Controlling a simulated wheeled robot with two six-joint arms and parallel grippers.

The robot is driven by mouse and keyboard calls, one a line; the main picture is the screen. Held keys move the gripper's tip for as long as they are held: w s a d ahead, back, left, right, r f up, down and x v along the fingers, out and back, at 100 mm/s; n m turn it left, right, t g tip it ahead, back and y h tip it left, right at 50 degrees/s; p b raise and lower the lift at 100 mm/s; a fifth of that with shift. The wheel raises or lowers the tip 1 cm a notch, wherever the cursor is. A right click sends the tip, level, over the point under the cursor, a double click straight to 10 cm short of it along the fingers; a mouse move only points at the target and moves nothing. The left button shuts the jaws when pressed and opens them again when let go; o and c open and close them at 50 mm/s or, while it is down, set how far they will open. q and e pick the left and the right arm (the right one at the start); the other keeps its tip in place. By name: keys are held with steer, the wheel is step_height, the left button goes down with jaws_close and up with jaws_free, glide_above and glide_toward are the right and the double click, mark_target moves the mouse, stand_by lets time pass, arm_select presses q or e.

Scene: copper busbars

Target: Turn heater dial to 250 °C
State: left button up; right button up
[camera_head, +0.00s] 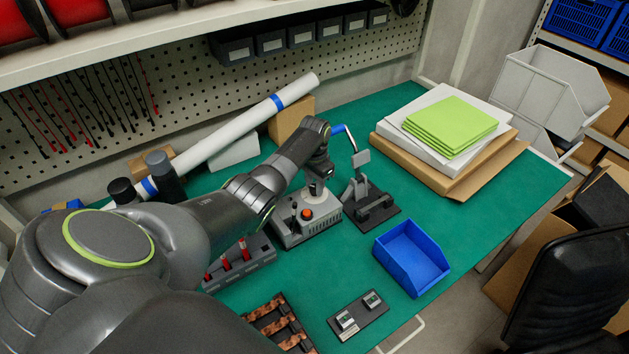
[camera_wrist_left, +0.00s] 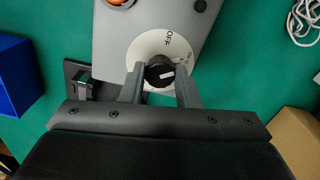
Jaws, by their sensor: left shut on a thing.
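The heater unit is a grey box (camera_head: 308,228) with an orange-red button (camera_head: 306,212), on the green table under my left arm. In the left wrist view its grey top (camera_wrist_left: 112,42) carries a white dial plate (camera_wrist_left: 143,46) printed "OFF", with small marks to the right that I cannot read clearly. The black dial knob (camera_wrist_left: 159,72) has a white mark on its lower right. My left gripper (camera_wrist_left: 161,76) is shut on the knob, one finger on each side; the fingers cover part of the plate. In the head view my left gripper (camera_head: 316,188) reaches down onto the unit.
A black stand (camera_head: 371,210) is close to the unit's right. A blue bin (camera_head: 412,258) and a small dark plate with two parts (camera_head: 358,316) lie nearer the front edge. A rack with red-handled tools (camera_head: 240,266) stands left. Green pads (camera_head: 450,126) lie at the back right.

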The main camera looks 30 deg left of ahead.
arm_select(q)
steer(key=m+p, duration=0.1)
steer(key=m, duration=0.5)
steer(key=shift+r+m, duration=0.1)
steer(key=shift+m, duration=0.2)
steer(key=m, duration=0.6)
steer(key=shift+w, duration=0.1)
stand_by(0.3)
steer(key=o, duration=1)
steer(key=shift+r, duration=0.55)
step_height(320, 180, up, 16)
steer(key=shift+r+b, duration=0.1)
steer(key=shift+b, duration=0.45)
